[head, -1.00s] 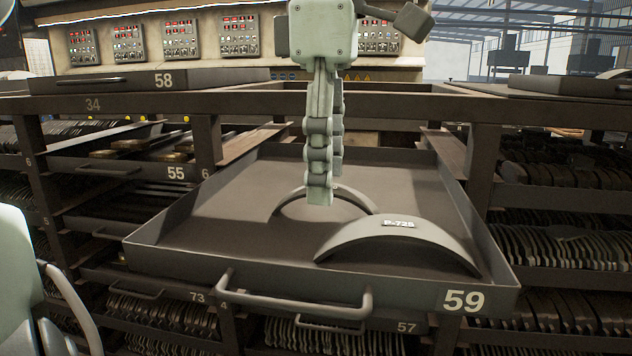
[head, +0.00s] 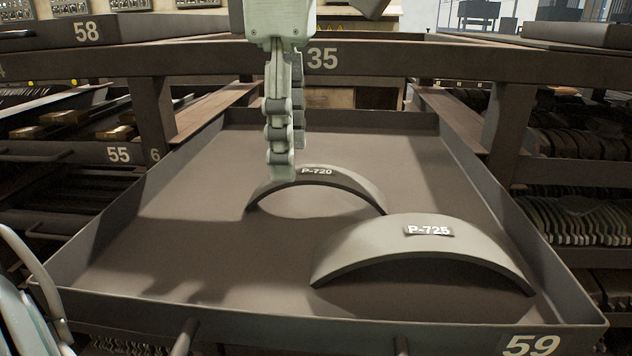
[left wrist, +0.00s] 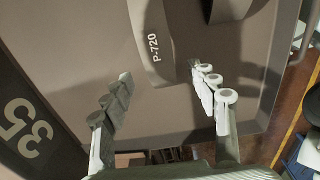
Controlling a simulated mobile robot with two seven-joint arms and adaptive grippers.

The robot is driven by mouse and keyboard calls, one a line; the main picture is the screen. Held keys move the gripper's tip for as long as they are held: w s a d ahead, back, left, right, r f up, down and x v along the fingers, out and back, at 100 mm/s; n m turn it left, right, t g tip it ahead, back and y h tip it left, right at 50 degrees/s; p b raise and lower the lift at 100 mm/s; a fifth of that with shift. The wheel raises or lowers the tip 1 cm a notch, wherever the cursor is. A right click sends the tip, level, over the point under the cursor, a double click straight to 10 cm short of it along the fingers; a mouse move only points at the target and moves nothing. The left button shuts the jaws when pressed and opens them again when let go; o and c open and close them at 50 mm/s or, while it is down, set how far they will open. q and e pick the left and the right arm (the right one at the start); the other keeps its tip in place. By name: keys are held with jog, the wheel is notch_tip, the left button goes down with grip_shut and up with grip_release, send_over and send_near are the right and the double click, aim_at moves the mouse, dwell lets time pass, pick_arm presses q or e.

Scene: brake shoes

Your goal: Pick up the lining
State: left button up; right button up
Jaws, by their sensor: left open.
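Two curved grey linings stand arched in an open metal drawer tray (head: 150,270) numbered 59. The rear lining (head: 345,183) carries the label P-720, and the front lining (head: 425,250) carries the label P-725. My left gripper (head: 282,165) hangs over the tray, its fingers in front of the left part of the P-720 lining and covering a bit of it. In the left wrist view the fingers of my left gripper (left wrist: 160,88) are spread, with the end of the P-720 lining (left wrist: 157,45) ahead between them. No contact is visible. My right gripper is not identifiable in view.
The rack's crossbar (head: 390,60) numbered 35 runs behind my left gripper, above the tray. Tray walls surround the linings. Drawer 55 (head: 85,150) and more brake parts (head: 585,220) lie in the racks on either side. The tray's left floor is bare.

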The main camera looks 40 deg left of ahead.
pick_arm(q)
notch_tip(320, 180, down, 4)
jog(key=shift+w+f, duration=0.1)
jog(key=shift+f, duration=0.1)
jog(key=shift+c, duration=0.4)
jog(key=c, duration=1.2)
